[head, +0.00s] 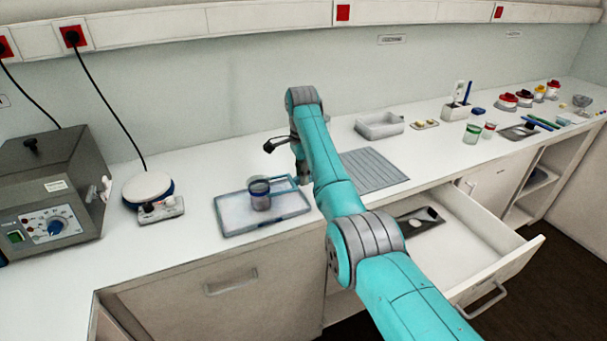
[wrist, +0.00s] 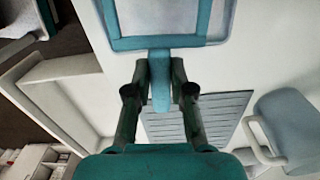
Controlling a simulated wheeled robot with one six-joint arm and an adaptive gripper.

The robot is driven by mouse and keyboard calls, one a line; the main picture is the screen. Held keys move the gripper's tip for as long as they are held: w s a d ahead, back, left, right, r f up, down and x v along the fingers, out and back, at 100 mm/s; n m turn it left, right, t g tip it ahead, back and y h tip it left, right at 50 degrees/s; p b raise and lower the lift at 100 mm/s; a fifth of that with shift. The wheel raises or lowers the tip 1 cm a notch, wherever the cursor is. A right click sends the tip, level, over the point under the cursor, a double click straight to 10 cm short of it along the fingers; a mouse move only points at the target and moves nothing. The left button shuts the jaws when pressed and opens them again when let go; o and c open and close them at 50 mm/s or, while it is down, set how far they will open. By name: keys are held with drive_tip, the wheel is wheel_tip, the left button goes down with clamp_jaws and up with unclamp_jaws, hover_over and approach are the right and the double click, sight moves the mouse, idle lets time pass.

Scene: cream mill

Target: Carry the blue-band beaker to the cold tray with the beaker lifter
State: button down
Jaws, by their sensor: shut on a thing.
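The blue-band beaker (head: 260,197) is upright over the cold tray (head: 236,226), a shallow blue-rimmed tray on the counter. I cannot tell whether it touches the tray's floor. The blue beaker lifter (head: 287,183) reaches from my gripper to the beaker's upper part. In the wrist view, my gripper (wrist: 160,70) is shut on the lifter's handle (wrist: 160,92). In the head view my arm mostly hides the gripper.
A hotplate (head: 148,188) and a grey box device (head: 55,190) stand left of the tray. A ribbed grey mat (head: 374,170) and white tub (head: 380,125) lie right. An open drawer (head: 470,250) juts out in front. Green-band (head: 472,133) and red-band (head: 489,131) beakers stand farther right.

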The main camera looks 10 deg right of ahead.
drive_tip(key=shift+w+d, duration=0.25)
drive_tip(key=shift+d, duration=1.05)
drive_tip(key=shift+w+d, duration=0.2)
drive_tip(key=shift+d, duration=1.05)
idle(0.5)
drive_tip(key=shift+r, duration=0.2)
drive_tip(key=shift+r, duration=3.35)
